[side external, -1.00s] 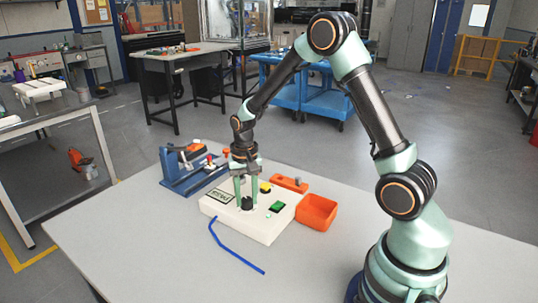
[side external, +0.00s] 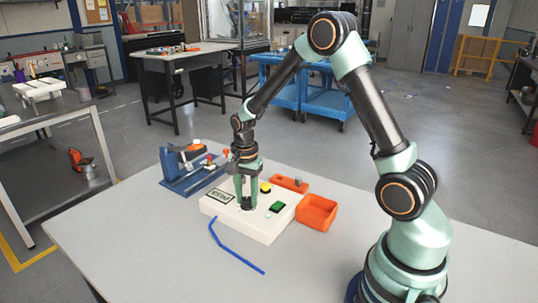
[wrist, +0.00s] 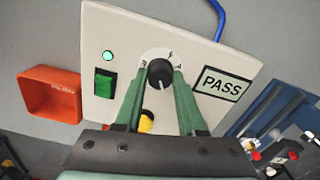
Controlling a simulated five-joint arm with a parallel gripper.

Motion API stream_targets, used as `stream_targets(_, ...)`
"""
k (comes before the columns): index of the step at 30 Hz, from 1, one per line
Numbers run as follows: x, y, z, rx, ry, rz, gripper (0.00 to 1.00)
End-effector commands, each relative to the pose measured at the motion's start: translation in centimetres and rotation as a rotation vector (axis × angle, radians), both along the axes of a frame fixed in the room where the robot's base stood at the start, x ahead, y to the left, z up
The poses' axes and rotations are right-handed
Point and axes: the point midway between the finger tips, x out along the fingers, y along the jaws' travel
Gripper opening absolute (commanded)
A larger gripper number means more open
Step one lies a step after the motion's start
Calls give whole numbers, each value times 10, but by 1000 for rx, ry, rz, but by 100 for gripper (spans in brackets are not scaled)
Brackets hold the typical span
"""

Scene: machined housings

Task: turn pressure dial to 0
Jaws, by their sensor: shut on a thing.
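The pressure dial (wrist: 160,73) is a round black knob on a pale plate, on the white housing (wrist: 118,33). A light pointer line shows on its face, toward the lower side in the wrist view; the scale marks around it are too small and partly hidden to read. My gripper (wrist: 159,76) has its two green fingers on either side of the dial and is shut on it. In the side view my gripper (side external: 246,204) points down onto the housing top, and the fingers hide most of the dial. A panel (wrist: 222,84) beside the dial reads PASS.
On the housing are a green switch (wrist: 104,84), a lit lamp (wrist: 108,56) and a yellow button (wrist: 146,122). An orange bin (side external: 317,212) stands to the right, a blue fixture (side external: 188,170) behind left.

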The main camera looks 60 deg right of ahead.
Motion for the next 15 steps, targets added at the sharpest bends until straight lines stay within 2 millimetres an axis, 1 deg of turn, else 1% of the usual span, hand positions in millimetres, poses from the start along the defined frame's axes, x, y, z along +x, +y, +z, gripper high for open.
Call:
stream_targets(12,0,0,2,0,0,-9,0)
stream_targets(13,0,0,2,0,-1,-9,50)
stream_targets(14,0,0,2,0,-1,-9,62)
stream_targets(15,0,0,2,0,-1,-9,69)
